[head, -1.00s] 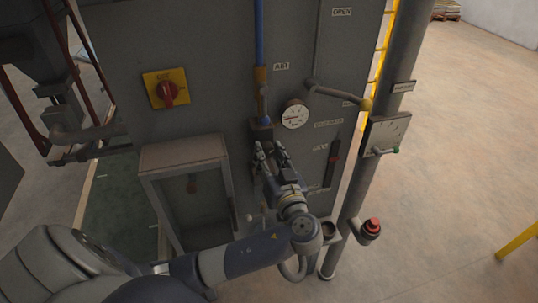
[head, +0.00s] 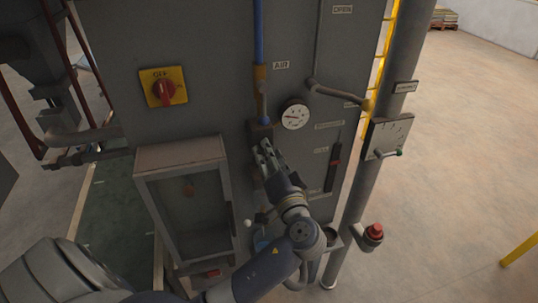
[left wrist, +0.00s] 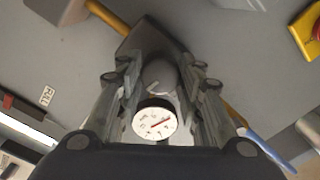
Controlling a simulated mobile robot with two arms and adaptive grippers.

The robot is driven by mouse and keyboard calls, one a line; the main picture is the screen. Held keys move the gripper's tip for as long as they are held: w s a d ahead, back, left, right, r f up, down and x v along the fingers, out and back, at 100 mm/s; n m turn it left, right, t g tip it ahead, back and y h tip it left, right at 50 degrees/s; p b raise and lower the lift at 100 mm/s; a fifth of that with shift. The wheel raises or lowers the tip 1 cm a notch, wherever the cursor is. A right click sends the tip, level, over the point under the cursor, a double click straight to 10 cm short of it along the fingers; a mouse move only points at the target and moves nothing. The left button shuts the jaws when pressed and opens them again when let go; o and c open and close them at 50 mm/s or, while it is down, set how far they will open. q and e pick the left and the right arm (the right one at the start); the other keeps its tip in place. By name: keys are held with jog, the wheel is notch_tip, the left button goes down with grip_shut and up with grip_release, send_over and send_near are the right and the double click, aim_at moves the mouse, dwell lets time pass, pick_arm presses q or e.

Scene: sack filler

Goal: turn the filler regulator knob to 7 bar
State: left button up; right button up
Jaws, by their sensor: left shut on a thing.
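The dark regulator body (head: 258,131) sits on the grey panel below the blue air hose. My left gripper (head: 264,148) reaches up to it from below and is shut on its knob, which the fingers mostly hide in the head view. In the left wrist view the dark knob (left wrist: 160,76) shows between the two fingers. The round white pressure gauge (head: 295,115) is just right of the regulator. It also shows in the left wrist view (left wrist: 154,122) with a red needle, but its numbers are too small to read. My right gripper is not in view.
A yellow switch plate with a red rotary switch (head: 164,88) is at upper left. A glass-fronted box (head: 140,158) juts out left of my gripper. A grey post carries a red button (head: 374,231) at right. Open floor lies beyond it.

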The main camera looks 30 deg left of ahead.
pick_arm(q)
jog(key=shift+s+a+f+m+t+h+p, duration=0.15)
jog(key=shift+m+p, duration=0.35)
jog(key=shift+m, duration=3.7)
jog(key=shift+w+d+r+m+t+h+p, duration=0.1)
jog(key=shift+m+p, duration=0.45)
jog(key=shift+m, duration=3.65)
jog(key=shift+s+a+f+m+t+h+p, duration=0.15)
jog(key=shift+m+p, duration=0.35)
jog(key=shift+m, duration=3.7)
jog(key=shift+w+d+r, duration=0.1)
jog(key=o, duration=1.1)
jog(key=shift+c, duration=0.2)
